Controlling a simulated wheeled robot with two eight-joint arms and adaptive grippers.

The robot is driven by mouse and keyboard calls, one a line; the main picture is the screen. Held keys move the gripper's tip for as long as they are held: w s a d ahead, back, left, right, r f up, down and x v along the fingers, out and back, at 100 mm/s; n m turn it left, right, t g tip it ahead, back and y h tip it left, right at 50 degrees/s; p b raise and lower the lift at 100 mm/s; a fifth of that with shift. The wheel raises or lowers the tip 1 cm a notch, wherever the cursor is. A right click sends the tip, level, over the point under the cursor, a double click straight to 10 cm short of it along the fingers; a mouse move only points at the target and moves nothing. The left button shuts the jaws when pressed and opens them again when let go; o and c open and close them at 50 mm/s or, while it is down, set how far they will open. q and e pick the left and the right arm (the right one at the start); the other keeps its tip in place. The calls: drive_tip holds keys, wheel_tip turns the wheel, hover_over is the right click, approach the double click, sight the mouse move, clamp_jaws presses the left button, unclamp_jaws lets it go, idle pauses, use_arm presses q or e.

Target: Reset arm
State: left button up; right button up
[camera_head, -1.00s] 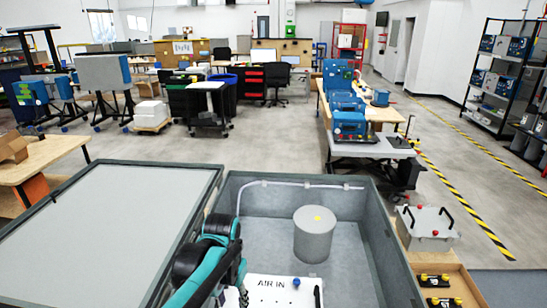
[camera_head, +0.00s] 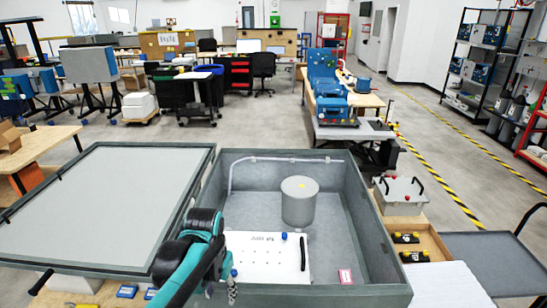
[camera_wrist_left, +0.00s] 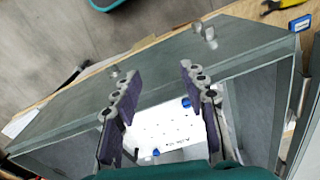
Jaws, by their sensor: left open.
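My left arm comes in at the bottom of the head view, and its gripper (camera_head: 232,290) is at the near side of the open grey case (camera_head: 365,212), mostly hidden behind the arm's own links. In the left wrist view my left gripper (camera_wrist_left: 158,72) is open. Its two dark-padded fingers are well apart, with nothing held between them. A white panel (camera_head: 262,257) with small holes and a blue knob lies inside the case. The panel also shows beyond and between the fingers in the left wrist view (camera_wrist_left: 165,130). My right gripper is in neither view.
A grey cylinder (camera_head: 299,203) stands in the case. The case's lid (camera_head: 105,205) lies open at left. A grey box with black handles (camera_head: 399,195) and a wooden tray (camera_head: 432,240) stand at right. Open floor lies beyond, with a striped line (camera_head: 440,180).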

use_arm(q)
drive_tip(key=s+a+f+n+t+b, duration=0.3)
drive_tip(key=s+f+t+b, duration=0.3)
drive_tip(key=s+f+b, duration=0.3)
drive_tip(key=shift+a+f+t+b, duration=0.3)
drive_tip(key=shift+a+f+b, duration=0.15)
drive_tip(key=shift+a, duration=0.1)
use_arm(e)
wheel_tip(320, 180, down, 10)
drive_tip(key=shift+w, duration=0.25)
use_arm(q)
drive_tip(key=shift+s, duration=0.1)
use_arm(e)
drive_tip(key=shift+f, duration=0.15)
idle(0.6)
